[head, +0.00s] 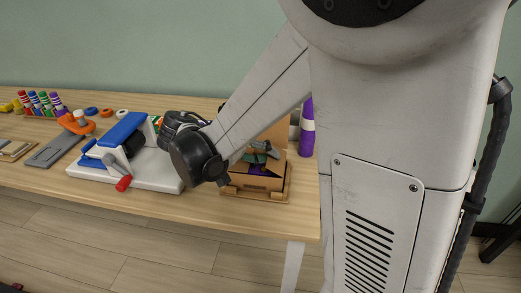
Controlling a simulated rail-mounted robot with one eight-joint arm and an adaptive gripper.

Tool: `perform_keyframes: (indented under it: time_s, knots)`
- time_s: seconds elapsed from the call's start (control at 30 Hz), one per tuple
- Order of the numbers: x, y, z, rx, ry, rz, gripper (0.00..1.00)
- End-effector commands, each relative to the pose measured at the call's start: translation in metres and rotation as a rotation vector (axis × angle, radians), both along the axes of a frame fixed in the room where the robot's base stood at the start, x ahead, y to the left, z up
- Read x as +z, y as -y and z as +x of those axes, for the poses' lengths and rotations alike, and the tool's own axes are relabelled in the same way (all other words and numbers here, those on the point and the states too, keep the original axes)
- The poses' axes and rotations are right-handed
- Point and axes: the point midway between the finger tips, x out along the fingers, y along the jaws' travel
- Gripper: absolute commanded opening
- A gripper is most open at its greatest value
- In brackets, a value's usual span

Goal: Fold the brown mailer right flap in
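The brown mailer (257,183) is an open cardboard box at the right end of the table, with a tall brown panel standing at its back. Dark and purple contents show inside it. My arm covers its left side and part of its back. Its right flap cannot be told apart clearly. My gripper (262,152) shows as small grey parts over the mailer's opening. Its fingers are too small and too covered to tell whether they are open, or whether they touch the cardboard.
The mailer sits on a light wooden base (284,196) near the table's front edge. A white-and-blue machine with a red knob (124,183) stands to the left. A purple-and-white cylinder (307,128) stands behind right.

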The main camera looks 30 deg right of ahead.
Motion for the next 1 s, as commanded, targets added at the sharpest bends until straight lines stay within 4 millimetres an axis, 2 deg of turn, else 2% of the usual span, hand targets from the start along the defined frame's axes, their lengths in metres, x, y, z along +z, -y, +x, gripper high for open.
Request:
perform_keyframes:
  time_s: [0.1, 0.27, 0.63, 0.77, 1.0]
  knots:
    - [0.0, 0.0, 0.0, 0.0, 0.0, 0.0, 0.0]
    - [0.0, 0.0, 0.0, 0.0, 0.0, 0.001, 0.21]
    - [0.005, 0.0, 0.0, 0.0, 0.0, 0.001, 0.21]
    - [0.02, 0.0, 0.0, 0.0, 0.0, 0.001, 0.21]
    - [0.061, 0.0, 0.0, 0.0, 0.0, 0.001, 0.21]
